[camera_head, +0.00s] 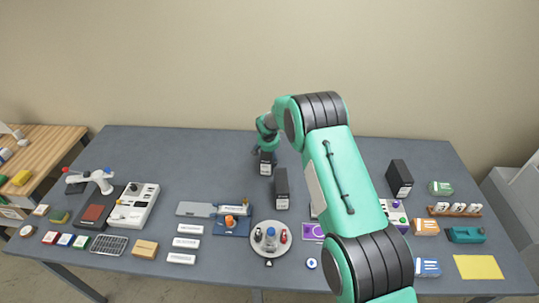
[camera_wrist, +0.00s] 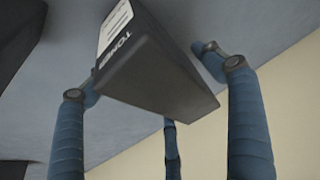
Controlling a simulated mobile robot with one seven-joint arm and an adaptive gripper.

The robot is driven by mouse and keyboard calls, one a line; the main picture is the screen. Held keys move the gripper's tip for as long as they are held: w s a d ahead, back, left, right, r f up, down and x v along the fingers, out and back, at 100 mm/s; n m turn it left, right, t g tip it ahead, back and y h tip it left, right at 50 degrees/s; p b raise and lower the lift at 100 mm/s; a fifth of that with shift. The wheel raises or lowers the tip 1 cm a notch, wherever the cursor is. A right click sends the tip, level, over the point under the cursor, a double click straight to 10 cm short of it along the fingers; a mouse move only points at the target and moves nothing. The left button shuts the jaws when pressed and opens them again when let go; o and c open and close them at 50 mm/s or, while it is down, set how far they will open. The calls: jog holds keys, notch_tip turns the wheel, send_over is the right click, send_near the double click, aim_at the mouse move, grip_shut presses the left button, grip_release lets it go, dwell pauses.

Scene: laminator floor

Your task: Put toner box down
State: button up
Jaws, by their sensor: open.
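A dark toner box (camera_wrist: 150,62) with a white label and the word TONER is in the middle of the wrist view. In the head view the same box (camera_head: 266,164) appears to stand upright on the grey table (camera_head: 225,165), near its back. My gripper (camera_head: 266,146) is just above and around it. In the wrist view the blue fingers of my gripper (camera_wrist: 158,78) are spread around the box, with visible gaps at the sides. Its base contact with the table is hard to make out.
Another dark box (camera_head: 281,188) stands close in front and to the right, and a third (camera_head: 399,178) is at the right. A round tray (camera_head: 258,246) with small items is at the front middle. The table's back left is clear.

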jog(key=shift+v, duration=6.1)
jog(key=shift+d+r, duration=0.1)
jog(key=shift+r, duration=0.1)
jog(key=s+d+r, duration=0.6)
jog(key=s+r, duration=0.2)
jog(key=r, duration=0.2)
jog(key=s+d+r, duration=0.6)
jog(key=s+r, duration=0.1)
jog(key=r, duration=0.3)
jog(key=s+d+r, duration=0.6)
jog(key=s+r, duration=0.2)
jog(key=r, duration=0.2)
jog(key=s+d+r, duration=0.2)
jog(key=s+d, duration=0.1)
jog(key=s, duration=0.6)
jog(key=s+d+r+t, duration=0.1)
jog(key=s+d+r, duration=0.15)
jog(key=s, duration=0.65)
jog(key=s+d+r, duration=0.1)
jog(key=s+d, duration=0.3)
jog(key=s, duration=0.6)
jog(key=s+d+f, duration=0.1)
jog(key=s+f, duration=0.1)
jog(key=s, duration=0.8)
jog(key=shift+s+f, duration=0.25)
jog(key=shift+f, duration=0.1)
